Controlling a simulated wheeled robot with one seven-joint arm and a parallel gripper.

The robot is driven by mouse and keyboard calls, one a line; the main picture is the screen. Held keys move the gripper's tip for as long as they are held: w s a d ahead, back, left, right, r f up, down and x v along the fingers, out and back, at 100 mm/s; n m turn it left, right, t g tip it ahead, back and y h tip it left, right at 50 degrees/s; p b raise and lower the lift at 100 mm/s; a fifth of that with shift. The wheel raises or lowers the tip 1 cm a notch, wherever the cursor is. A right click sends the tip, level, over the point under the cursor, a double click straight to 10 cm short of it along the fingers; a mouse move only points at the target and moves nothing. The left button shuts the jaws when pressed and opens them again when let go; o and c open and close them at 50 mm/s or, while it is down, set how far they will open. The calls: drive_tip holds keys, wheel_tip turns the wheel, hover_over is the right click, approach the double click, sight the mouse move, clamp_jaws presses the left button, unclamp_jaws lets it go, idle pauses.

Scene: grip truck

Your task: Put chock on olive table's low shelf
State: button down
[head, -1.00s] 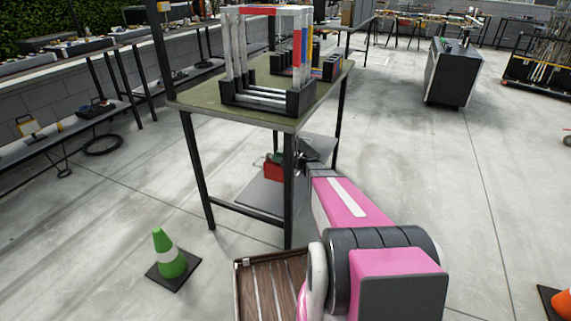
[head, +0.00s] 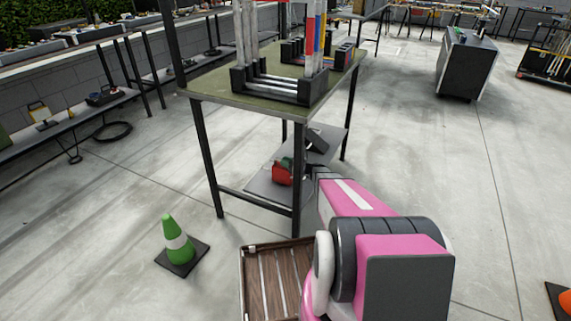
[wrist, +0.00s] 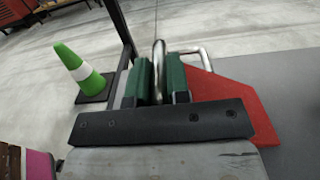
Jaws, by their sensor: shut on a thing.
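The chock is a red wedge with a metal handle; in the wrist view the chock (wrist: 232,100) lies beyond my gripper (wrist: 159,70), whose green fingers are shut on its handle. In the head view the red chock (head: 281,176) shows just over the low shelf (head: 262,190) of the olive table (head: 212,85), left of a dark front leg. The grey shelf also shows in the wrist view (wrist: 285,75), beside and under the chock. I cannot tell whether the chock's base touches it. My arm partly hides the shelf's right side.
A green cone (head: 175,242) stands on the floor left of the table. A wooden slatted tray (head: 262,280) is at the front by my arm. A rack (head: 275,90) stands on the tabletop. Dark table legs (head: 297,180) flank the shelf.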

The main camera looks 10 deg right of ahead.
drive_tip(key=shift+f, duration=0.3)
drive_tip(key=c, duration=1.1)
unclamp_jaws()
drive_tip(key=shift+s+d, duration=0.2)
drive_tip(key=shift+d, duration=0.05)
drive_tip(key=v, duration=1.1)
drive_tip(key=shift+d, duration=0.2)
drive_tip(key=shift+s, duration=0.1)
